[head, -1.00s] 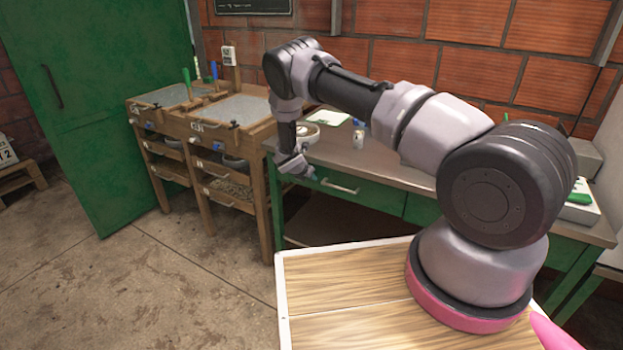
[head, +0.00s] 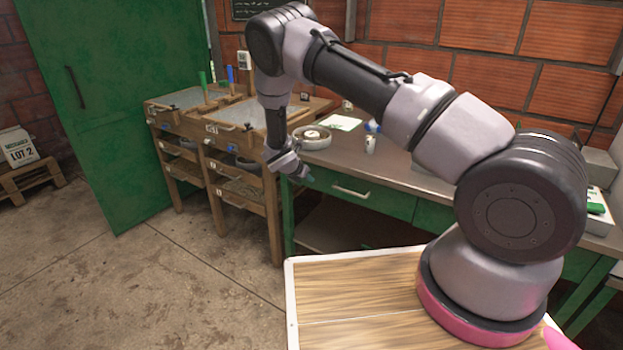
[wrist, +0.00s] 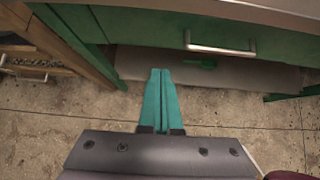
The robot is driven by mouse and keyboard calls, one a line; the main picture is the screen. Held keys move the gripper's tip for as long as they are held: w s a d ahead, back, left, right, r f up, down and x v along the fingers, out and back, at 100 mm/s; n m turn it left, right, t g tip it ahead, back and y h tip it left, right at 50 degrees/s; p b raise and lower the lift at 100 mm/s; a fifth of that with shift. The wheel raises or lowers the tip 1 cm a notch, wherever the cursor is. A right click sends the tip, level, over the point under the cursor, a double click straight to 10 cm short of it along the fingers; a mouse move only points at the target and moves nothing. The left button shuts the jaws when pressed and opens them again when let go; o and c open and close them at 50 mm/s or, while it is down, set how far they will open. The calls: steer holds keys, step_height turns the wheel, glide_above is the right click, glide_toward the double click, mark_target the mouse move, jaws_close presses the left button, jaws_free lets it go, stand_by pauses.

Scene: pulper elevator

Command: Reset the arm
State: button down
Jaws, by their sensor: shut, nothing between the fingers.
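My gripper (wrist: 160,72) shows in the wrist view as two teal fingers side by side, shut with nothing between them. It points down over the concrete floor, just in front of the green desk's lower shelf. In the head view my gripper (head: 309,181) hangs at the end of the bent arm, in front of the desk's drawer front. The arm reaches out to the left from its base, with the elbow raised high.
The green desk (head: 390,206) with a metal handle stands behind my gripper. A wooden sieve cabinet (head: 205,155) stands to its left. A white bowl (head: 311,138) and a small cup (head: 370,144) sit on the desktop. The concrete floor (head: 150,280) at front left is clear.

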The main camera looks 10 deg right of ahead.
steer(key=s+d+r+m+g, duration=0.1)
steer(key=d+r+m, duration=0.25)
steer(key=r, duration=0.55)
steer(key=d+r+m, duration=0.3)
steer(key=r+m, duration=0.2)
steer(key=r, duration=0.3)
steer(key=s+d+r+m+g+y, duration=0.1)
steer(key=s+d+r+m, duration=0.35)
steer(key=r, duration=0.45)
steer(key=s+d+r+m+g+y, duration=0.1)
steer(key=s+d+r+m, duration=0.4)
steer(key=r, duration=0.5)
steer(key=s+r+m+t+y, duration=0.1)
steer(key=s+r+m, duration=0.3)
steer(key=s, duration=0.5)
steer(key=s+r+m+t+y, duration=0.1)
steer(key=s+r+m, duration=0.4)
steer(key=s, duration=0.5)
steer(key=s+r+m+t+y, duration=0.1)
steer(key=s+r+m+y, duration=0.2)
steer(key=s, duration=0.6)
step_height(320, 180, up, 2)
steer(key=m, duration=0.2)
steer(key=shift+s+a+r+m+y, duration=0.25)
steer(key=shift+a+m+y, duration=0.05)
steer(key=shift+a, duration=0.05)
